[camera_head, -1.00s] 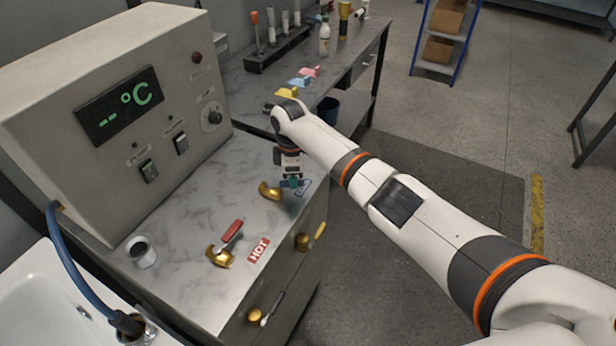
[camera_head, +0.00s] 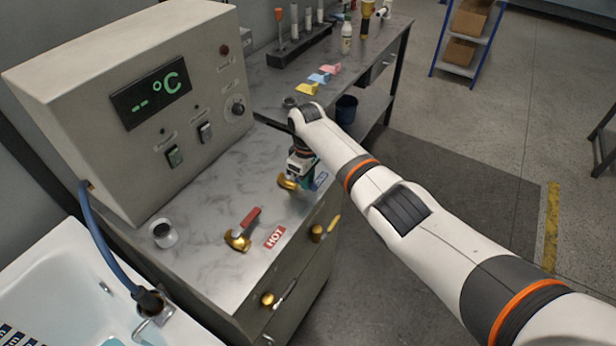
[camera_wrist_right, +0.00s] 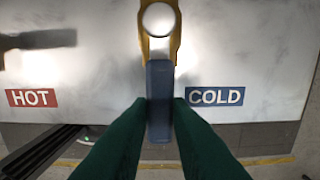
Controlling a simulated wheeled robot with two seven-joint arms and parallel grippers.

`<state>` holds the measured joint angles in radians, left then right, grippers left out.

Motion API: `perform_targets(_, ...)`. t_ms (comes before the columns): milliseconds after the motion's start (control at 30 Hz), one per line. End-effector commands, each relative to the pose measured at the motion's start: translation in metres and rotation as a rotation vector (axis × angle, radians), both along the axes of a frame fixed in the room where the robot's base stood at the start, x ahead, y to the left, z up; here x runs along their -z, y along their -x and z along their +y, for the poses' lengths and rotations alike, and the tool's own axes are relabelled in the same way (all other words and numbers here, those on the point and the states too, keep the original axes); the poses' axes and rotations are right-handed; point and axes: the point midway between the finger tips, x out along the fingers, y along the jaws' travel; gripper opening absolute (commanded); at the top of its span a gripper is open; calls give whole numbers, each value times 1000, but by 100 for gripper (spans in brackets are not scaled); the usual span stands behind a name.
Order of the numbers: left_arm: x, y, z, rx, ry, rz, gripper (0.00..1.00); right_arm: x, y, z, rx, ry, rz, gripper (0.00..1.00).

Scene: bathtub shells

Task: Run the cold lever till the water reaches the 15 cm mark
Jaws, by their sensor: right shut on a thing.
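The cold lever has a brass body (camera_head: 287,183) and a blue handle, next to the blue COLD label (camera_head: 321,181). In the right wrist view the blue handle (camera_wrist_right: 160,75) points down from the brass body, between two green fingers. My right gripper (camera_head: 307,182) is shut on this handle; the wrist partly hides it in the head view. The hot lever (camera_head: 241,237), brass with a red handle, stands by the HOT label (camera_head: 275,237). The white tub (camera_head: 60,285) is at the lower left, only partly in view. The water level cannot be read. My left gripper is out of view.
A control box (camera_head: 135,100) with a green °C display stands behind the levers. A blue hose (camera_head: 100,245) runs to the tub. A small round metal cup (camera_head: 163,233) sits on the counter. Brass knobs (camera_head: 317,232) project from the counter's front. A workbench (camera_head: 260,85) stands farther back.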

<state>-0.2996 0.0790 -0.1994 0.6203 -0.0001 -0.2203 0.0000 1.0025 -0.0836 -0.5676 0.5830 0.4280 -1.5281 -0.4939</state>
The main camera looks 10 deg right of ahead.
Motion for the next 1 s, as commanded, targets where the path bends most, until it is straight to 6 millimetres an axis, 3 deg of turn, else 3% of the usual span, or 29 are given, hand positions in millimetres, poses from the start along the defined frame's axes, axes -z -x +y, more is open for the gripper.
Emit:
perform_targets(367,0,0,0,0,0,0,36,-2,-1,2,8,-5,-4,0)
perform_targets(400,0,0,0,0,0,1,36,-2,-1,2,8,-5,-4,21)
perform_targets(533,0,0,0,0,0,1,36,-2,-1,1,7,-4,-3,40)
perform_targets(833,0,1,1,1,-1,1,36,-2,-1,1,6,-2,-1,40)
perform_targets(1000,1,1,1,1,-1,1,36,-20,-1,1,5,-3,-5,40)
